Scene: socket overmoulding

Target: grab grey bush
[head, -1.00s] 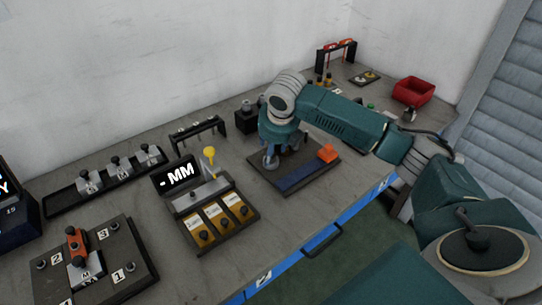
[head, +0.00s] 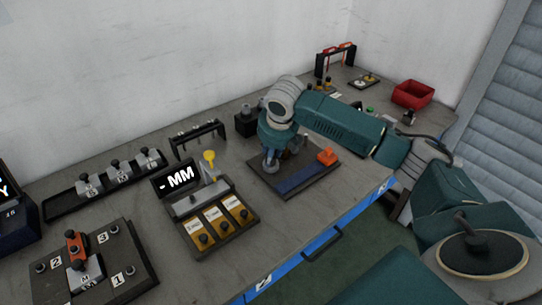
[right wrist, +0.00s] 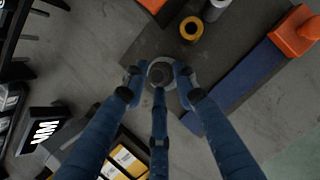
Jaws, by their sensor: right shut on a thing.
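The grey bush (right wrist: 156,67), a small round grey piece with a dark centre, sits between the fingertips of my right gripper (right wrist: 158,80) in the right wrist view. The fingers are shut on it from the sides, and one finger partly covers its lower edge. In the head view my right gripper (head: 271,161) points down at the left part of a dark fixture plate (head: 261,178); the bush cannot be made out clearly there. My left gripper is not in view.
A yellow ring (right wrist: 191,29) and a grey cylinder (right wrist: 213,10) stand close by on the plate. A blue strip with an orange block (head: 327,156) lies to the right. A gauge box with an MM display (head: 180,178) stands left. A red bin (head: 413,93) is far right.

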